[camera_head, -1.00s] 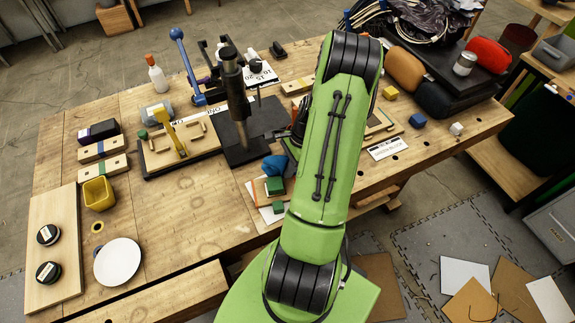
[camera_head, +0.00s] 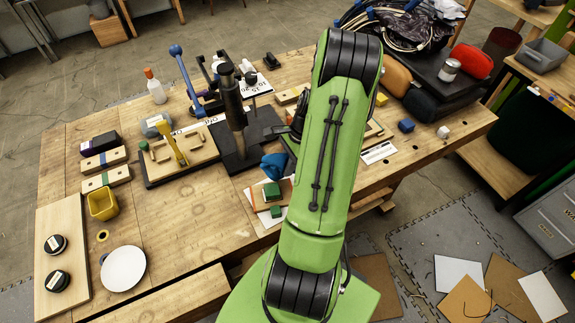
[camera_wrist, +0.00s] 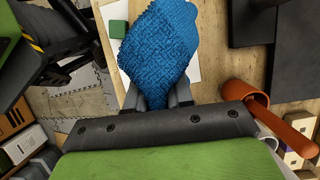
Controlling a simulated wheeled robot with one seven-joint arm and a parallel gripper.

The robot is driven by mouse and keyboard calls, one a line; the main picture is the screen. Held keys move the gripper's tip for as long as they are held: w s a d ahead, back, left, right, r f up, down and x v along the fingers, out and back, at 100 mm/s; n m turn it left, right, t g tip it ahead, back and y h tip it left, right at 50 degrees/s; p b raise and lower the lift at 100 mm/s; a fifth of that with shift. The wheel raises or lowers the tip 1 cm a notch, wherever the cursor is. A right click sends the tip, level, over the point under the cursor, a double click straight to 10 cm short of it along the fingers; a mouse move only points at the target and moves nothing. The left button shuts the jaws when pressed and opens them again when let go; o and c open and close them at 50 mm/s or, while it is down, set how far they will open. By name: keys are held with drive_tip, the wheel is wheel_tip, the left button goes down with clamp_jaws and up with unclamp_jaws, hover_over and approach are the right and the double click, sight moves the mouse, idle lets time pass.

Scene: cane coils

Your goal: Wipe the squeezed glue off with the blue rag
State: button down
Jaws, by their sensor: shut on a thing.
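The blue rag (camera_wrist: 160,42) is a textured, crumpled cloth that fills the upper middle of the wrist view. It also shows in the head view (camera_head: 273,166), just left of my green arm. My gripper (camera_wrist: 158,93) is shut on the rag's lower end, and the rag stands out beyond the fingers. In the head view my arm hides most of the gripper. A small green block (camera_head: 271,191) sits on a wooden piece beside the rag, with a second green block (camera_head: 276,212) nearer. A green block (camera_wrist: 117,28) shows left of the rag in the wrist view. I cannot make out any squeezed glue.
A black-based press (camera_head: 235,118) stands behind and left of the rag. A wooden jig board (camera_head: 182,152), yellow cup (camera_head: 102,204) and white plate (camera_head: 123,267) are further left. An orange-brown tool (camera_wrist: 243,90) lies right of my gripper.

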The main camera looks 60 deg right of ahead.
drive_tip(key=shift+r+p, duration=1.3)
drive_tip(key=shift+r, duration=0.45)
